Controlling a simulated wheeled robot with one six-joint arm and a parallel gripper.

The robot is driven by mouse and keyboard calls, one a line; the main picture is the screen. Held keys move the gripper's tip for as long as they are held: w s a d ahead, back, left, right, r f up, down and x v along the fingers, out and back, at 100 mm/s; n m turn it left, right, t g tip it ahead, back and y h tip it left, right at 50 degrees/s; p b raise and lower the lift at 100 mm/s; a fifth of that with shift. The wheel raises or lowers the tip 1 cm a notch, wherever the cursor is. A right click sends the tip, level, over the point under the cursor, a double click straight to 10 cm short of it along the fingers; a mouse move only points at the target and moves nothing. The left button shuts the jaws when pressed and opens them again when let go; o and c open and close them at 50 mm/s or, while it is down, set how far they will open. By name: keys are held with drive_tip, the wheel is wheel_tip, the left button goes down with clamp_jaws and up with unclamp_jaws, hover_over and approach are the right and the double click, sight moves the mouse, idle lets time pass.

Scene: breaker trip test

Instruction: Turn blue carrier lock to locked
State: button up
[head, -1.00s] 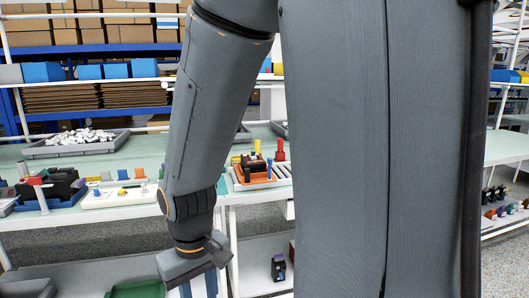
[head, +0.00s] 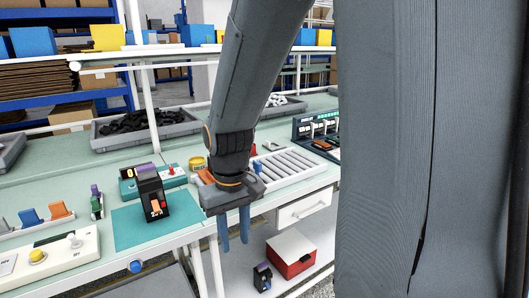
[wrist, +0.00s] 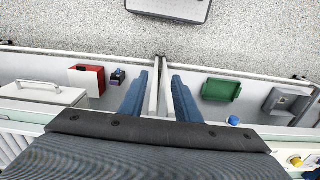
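My gripper (head: 235,244) hangs in front of the table's front edge, pointing down. Its two blue fingers are apart with nothing between them; they also show in the wrist view (wrist: 160,78). A round blue knob (head: 135,266) sits on the table's front edge, left of my gripper; it also shows in the wrist view (wrist: 233,120), right of the fingers. I cannot tell whether this knob is the carrier lock, or its turn position. A black breaker with an orange switch and purple top (head: 153,198) stands on a teal mat (head: 126,226).
A roller tray (head: 290,165) and a blue-handled part (head: 257,167) are near my wrist. A white control panel (head: 50,259) is at the left. A red box (head: 290,254) and another breaker (head: 262,277) stand on the lower shelf. A green bin (wrist: 221,89) shows in the wrist view.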

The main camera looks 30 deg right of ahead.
drive_tip(key=w+d+r+p, duration=0.2)
drive_tip(key=w+d+r, duration=0.3)
drive_tip(key=w+r, duration=0.3)
wheel_tip(320, 180, up, 8)
drive_tip(key=p, duration=0.2)
hover_over(257, 162)
drive_tip(key=shift+w+d, duration=0.1)
drive_tip(key=shift+d, duration=0.05)
wheel_tip(257, 162, down, 7)
drive_tip(key=shift+f+p, duration=0.2)
drive_tip(key=shift+p, duration=0.4)
drive_tip(key=shift+c, duration=0.5)
clamp_jaws()
